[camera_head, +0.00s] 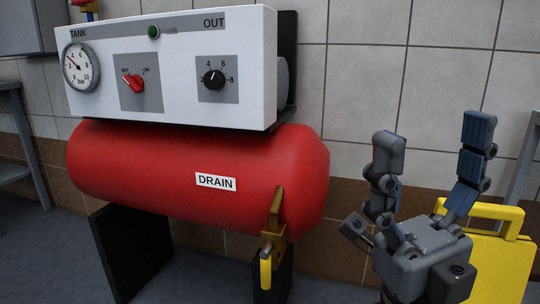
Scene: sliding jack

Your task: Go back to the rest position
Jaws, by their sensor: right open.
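My right gripper (432,143) is at the right of the head view, fingers pointing up and spread apart, with nothing between them. It is to the right of the red tank (150,170) and apart from it in the picture. My left gripper is not in view. The tank carries a DRAIN label (216,182) and a brass drain valve with a yellow handle (266,270) at its lower right. A white control panel (180,105) sits on top, with a gauge (81,67), a red switch (133,82), a black knob (213,79) and a green button (154,32).
A yellow case with a handle (505,262) stands behind my right gripper, partly hidden by it. Grey tables show at the left edge (15,172) and right edge. Dark supports (130,250) stand under the tank. A tiled wall (370,80) closes the back.

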